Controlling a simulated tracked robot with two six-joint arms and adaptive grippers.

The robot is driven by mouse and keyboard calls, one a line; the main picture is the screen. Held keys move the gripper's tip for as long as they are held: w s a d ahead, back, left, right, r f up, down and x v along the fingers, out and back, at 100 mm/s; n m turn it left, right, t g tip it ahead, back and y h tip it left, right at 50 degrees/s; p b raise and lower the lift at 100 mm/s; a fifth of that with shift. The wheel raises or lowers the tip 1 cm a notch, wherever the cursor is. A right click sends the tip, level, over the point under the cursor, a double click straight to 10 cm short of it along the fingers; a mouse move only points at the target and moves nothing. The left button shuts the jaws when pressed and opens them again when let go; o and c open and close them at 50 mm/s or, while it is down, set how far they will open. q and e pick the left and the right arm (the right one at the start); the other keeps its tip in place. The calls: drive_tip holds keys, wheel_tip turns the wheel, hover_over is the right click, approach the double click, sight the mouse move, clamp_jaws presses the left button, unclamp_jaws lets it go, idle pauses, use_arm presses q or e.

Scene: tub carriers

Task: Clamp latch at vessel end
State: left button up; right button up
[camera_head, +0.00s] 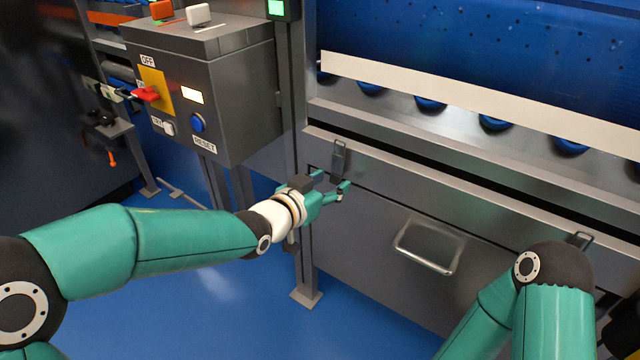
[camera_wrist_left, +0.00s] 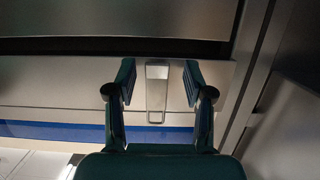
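A grey metal latch (camera_head: 339,158) sits on the upper edge of the steel vessel front (camera_head: 370,215), near its left end. My left gripper (camera_head: 333,182) is right at the latch's lower end, with its two fingers apart. In the left wrist view the latch (camera_wrist_left: 157,88) shows between the spread fingers of my left gripper (camera_wrist_left: 159,75), with a gap on each side. I cannot tell how deep the fingers reach around it. A second latch (camera_head: 580,240) is at the right, partly hidden by my right arm. My right gripper is out of view.
A metal handle (camera_head: 427,248) sticks out from the front panel, right of my left gripper. A grey control box (camera_head: 205,90) with a red switch (camera_head: 147,94) and blue button (camera_head: 198,122) stands at the left. Blue floor (camera_head: 215,300) is open below.

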use_arm(q)
drive_tip(key=shift+s, duration=0.1)
drive_tip(key=v, duration=1.1)
drive_tip(key=shift+s+a, duration=0.25)
drive_tip(key=shift+s, duration=0.1)
idle(0.4)
